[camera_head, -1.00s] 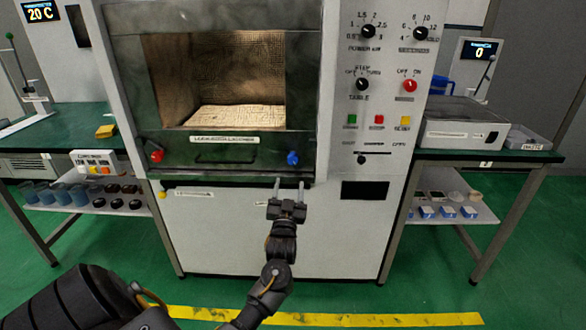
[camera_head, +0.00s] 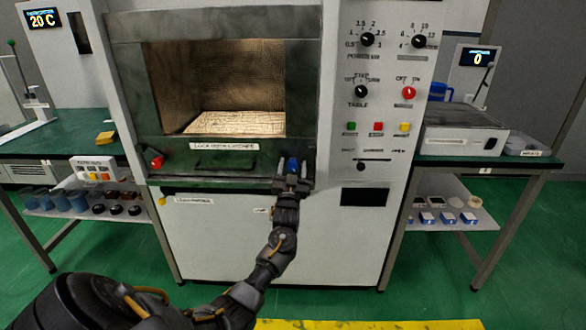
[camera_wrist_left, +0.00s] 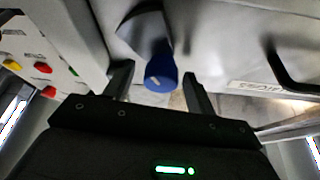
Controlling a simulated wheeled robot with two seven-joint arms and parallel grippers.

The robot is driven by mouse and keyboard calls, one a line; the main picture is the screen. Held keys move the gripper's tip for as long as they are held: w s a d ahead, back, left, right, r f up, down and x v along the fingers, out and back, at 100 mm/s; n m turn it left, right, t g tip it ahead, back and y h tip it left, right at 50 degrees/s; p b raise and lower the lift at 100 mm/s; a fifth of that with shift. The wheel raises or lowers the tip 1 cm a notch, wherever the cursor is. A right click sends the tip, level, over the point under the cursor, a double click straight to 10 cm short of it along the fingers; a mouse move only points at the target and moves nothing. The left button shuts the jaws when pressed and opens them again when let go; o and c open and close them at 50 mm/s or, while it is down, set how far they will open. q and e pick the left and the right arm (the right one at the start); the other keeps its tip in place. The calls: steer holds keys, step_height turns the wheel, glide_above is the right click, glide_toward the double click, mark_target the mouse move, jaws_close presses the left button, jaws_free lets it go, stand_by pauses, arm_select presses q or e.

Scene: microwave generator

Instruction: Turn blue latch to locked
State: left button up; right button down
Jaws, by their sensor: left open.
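The blue latch (camera_head: 292,165) sits at the lower right of the microwave door frame in the head view. My left gripper (camera_head: 293,172) is open, with one finger on each side of the blue latch. In the left wrist view the gripper (camera_wrist_left: 160,85) shows gaps between both fingers and the knob. The red latch (camera_head: 155,160) is at the lower left of the door. My right gripper is not in view.
The door handle (camera_head: 225,173) lies left of the blue latch. The control panel (camera_head: 385,110) with knobs and buttons is to the right. Side tables (camera_head: 60,143) flank the microwave. Green floor lies in front.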

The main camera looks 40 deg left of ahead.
arm_select(q)
steer(key=c, duration=0.9)
steer(key=shift+n, duration=0.4)
steer(key=shift+c, duration=0.2)
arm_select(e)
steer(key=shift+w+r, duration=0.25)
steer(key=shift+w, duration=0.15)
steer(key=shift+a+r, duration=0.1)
